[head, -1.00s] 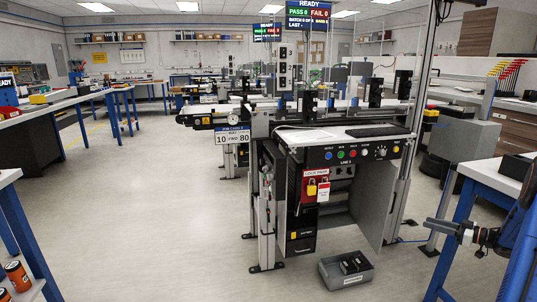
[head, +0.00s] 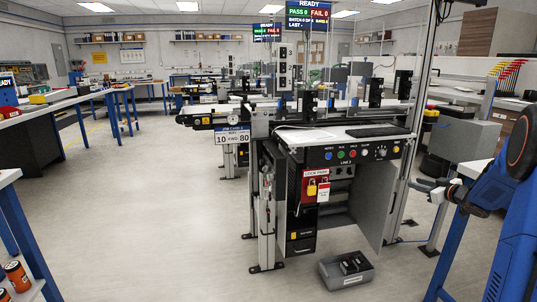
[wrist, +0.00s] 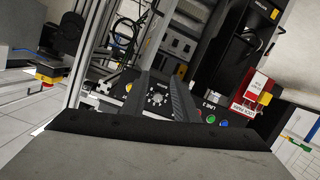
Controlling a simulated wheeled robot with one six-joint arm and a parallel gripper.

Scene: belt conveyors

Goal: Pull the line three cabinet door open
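The line three cabinet (head: 302,240) stands under the LINE 3 control panel (head: 372,151). Its grey door (head: 372,200) stands swung out at the right side of the opening, and the interior shelf and dark equipment show. My gripper (head: 424,187) is to the right of the door and apart from it, at about the height of its upper part. In the wrist view two dark fingers (wrist: 158,100) stand apart with nothing between them; the control panel (wrist: 220,112) shows upside down beyond them.
A red lockout tag and yellow padlock (head: 312,190) hang at the cabinet's left front. A grey bin (head: 346,272) sits on the floor before the opening. A metal post (head: 408,150) and a blue-legged bench (head: 445,235) stand at the right. The floor at left is clear.

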